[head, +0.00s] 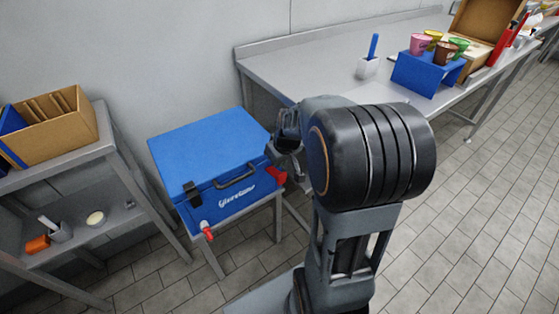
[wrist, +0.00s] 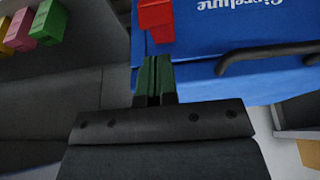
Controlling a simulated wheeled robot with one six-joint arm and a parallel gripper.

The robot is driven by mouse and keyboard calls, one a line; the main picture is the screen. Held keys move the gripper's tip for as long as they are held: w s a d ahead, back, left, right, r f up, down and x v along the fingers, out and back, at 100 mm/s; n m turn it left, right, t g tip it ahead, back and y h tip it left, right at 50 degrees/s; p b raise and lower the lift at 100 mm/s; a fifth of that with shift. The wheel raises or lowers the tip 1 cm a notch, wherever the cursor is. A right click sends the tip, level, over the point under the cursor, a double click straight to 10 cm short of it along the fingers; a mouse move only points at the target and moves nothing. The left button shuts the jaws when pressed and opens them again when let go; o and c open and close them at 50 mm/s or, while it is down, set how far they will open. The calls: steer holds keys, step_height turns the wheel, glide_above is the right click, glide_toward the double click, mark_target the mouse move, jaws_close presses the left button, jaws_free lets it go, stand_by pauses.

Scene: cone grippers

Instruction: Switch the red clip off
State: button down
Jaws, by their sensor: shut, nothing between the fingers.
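The blue box (head: 212,150) has a lid, a dark handle and white lettering on its front. It stands on a small grey stand. The red clip (head: 276,175) is at the right end of the box's front; it also shows in the wrist view (wrist: 156,18), at the top edge and partly cut off. My gripper (head: 273,155) is beside the box's right front corner, close to the clip. In the wrist view its green fingers (wrist: 156,78) are together and empty, with their tips just short of the clip. I cannot tell whether they touch it.
A black latch (head: 192,193) and a red tap (head: 207,230) are at the box's left front. A shelf with a cardboard box (head: 50,125) stands left. A grey table (head: 310,68) with cups on a blue stand (head: 425,76) is behind right. The tiled floor at right is clear.

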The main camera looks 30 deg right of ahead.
steer(key=p+v, duration=0.3)
steer(key=v, duration=0.9)
steer(key=shift+r+p, duration=0.25)
steer(key=shift+p, duration=0.15)
steer(key=shift+s, duration=0.1)
steer(key=s+a+r+p, duration=0.4)
steer(key=a+r+p, duration=0.1)
steer(key=r+p, duration=0.2)
steer(key=s+a+r+m+p, duration=0.1)
steer(key=s+a+r+p, duration=0.4)
steer(key=r+p, duration=0.3)
steer(key=shift+a+p, duration=0.5)
steer(key=shift+a, duration=0.1)
